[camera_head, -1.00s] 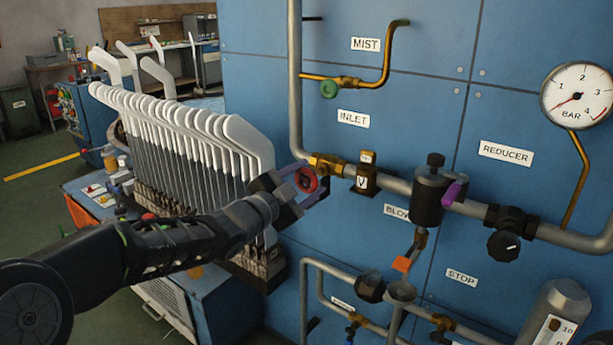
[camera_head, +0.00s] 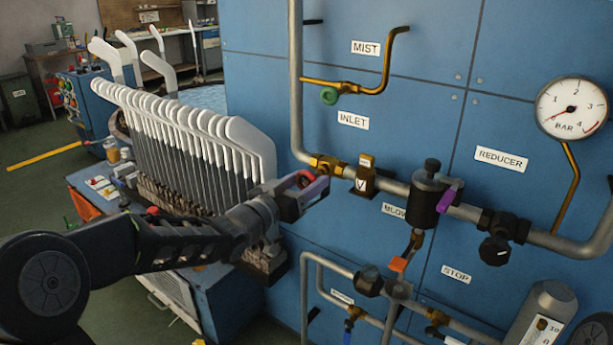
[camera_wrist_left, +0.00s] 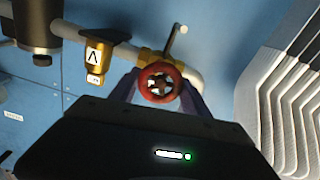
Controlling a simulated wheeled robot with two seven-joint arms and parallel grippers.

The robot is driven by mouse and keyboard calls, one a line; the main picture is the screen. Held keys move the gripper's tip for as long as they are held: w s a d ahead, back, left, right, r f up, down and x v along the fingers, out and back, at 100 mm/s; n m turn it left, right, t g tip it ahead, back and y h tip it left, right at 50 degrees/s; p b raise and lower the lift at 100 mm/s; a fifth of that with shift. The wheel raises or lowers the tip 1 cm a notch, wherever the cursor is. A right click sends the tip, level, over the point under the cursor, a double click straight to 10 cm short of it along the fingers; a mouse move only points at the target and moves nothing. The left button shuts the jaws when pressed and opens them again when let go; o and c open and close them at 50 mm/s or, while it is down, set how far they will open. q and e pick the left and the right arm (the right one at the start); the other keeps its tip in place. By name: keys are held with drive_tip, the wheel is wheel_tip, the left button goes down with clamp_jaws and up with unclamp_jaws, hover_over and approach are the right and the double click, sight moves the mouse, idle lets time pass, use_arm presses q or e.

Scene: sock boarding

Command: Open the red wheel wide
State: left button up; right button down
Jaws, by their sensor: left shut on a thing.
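The red wheel (camera_head: 306,178) is a small handwheel on a brass valve (camera_head: 326,163) below the INLET label (camera_head: 353,119). My left gripper (camera_head: 314,190) is at the wheel, and its fingers hide most of it in the head view. In the left wrist view the red wheel (camera_wrist_left: 160,83) shows whole, with its spokes, between the two purple fingers of my left gripper (camera_wrist_left: 160,92). The gripper is shut on its rim from both sides. My right gripper is not seen.
A brass block marked V (camera_head: 366,176) sits on the pipe right of the valve. A pressure gauge (camera_head: 571,107) is at the upper right. A row of white-topped sock boards (camera_head: 190,140) stands close to my left wrist.

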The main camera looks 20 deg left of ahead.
use_arm(q)
drive_tip(key=n+p, duration=0.2)
drive_tip(key=n, duration=0.2)
drive_tip(key=shift+a+n, duration=0.1)
drive_tip(key=shift+n, duration=0.3)
drive_tip(key=n+p, duration=0.2)
drive_tip(key=n, duration=0.2)
drive_tip(key=shift+p, duration=0.3)
drive_tip(key=n+p, duration=0.3)
drive_tip(key=n, duration=0.3)
drive_tip(key=shift+n, duration=0.4)
drive_tip(key=shift+f+n+p, duration=0.2)
drive_tip(key=shift+n+p, duration=0.85)
drive_tip(key=shift+n, duration=0.65)
drive_tip(key=o, duration=1.4)
drive_tip(key=shift+a, duration=0.1)
drive_tip(key=v, duration=0.7)
drive_tip(key=shift+s+b, duration=0.3)
drive_tip(key=shift+s, duration=0.05)
